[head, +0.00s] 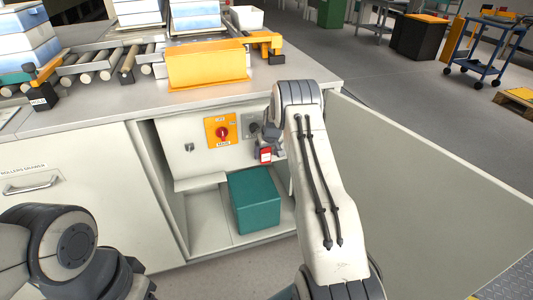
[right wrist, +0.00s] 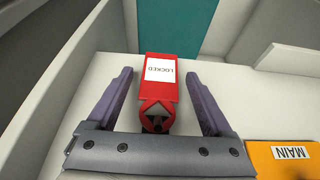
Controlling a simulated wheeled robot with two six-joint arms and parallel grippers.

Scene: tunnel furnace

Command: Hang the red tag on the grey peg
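The red tag (right wrist: 160,82) has a white label reading LOCKED and a rounded end with a hole. It also shows in the head view (head: 265,155), right of the orange switch panel (head: 221,132). My right gripper (right wrist: 158,88) is open around the tag, with a finger on each side and a gap to both. A grey piece fills the hole in the tag's rounded end; I cannot tell for sure that it is the peg. A small grey peg-like piece (head: 189,147) sticks out left of the panel. Dark parts at my left wrist (head: 132,280) show at the bottom left, mostly hidden.
A teal box (head: 255,200) stands on the cabinet floor below the tag. The open cabinet door (head: 430,190) lies to the right. Above is a worktop (head: 130,112) with rollers and a yellow bin (head: 207,65). The orange panel edge is close beside my right gripper.

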